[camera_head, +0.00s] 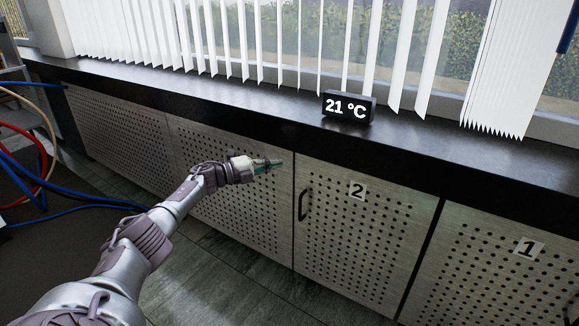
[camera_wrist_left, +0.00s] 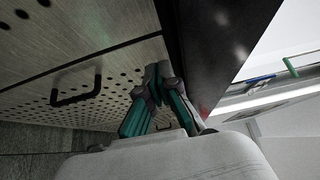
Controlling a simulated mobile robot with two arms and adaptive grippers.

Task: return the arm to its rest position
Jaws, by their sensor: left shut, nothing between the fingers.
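My left arm (camera_head: 150,240) reaches in from the lower left in the head view, stretched forward toward the cabinets. My left gripper (camera_head: 275,163) is in front of the perforated cabinet doors, just below the dark counter edge and left of the door marked 2. In the left wrist view the gripper (camera_wrist_left: 153,80) has its teal fingers together at the tips, with nothing between them. My right gripper does not show in either view.
The cabinet door marked 2 (camera_head: 361,220) is shut, with a dark handle (camera_head: 303,204). Door 1 (camera_head: 495,270) is to its right. A dark counter (camera_head: 230,108) overhangs the doors and bears a 21 °C display (camera_head: 347,107). Red and blue hoses (camera_head: 45,180) hang at the left.

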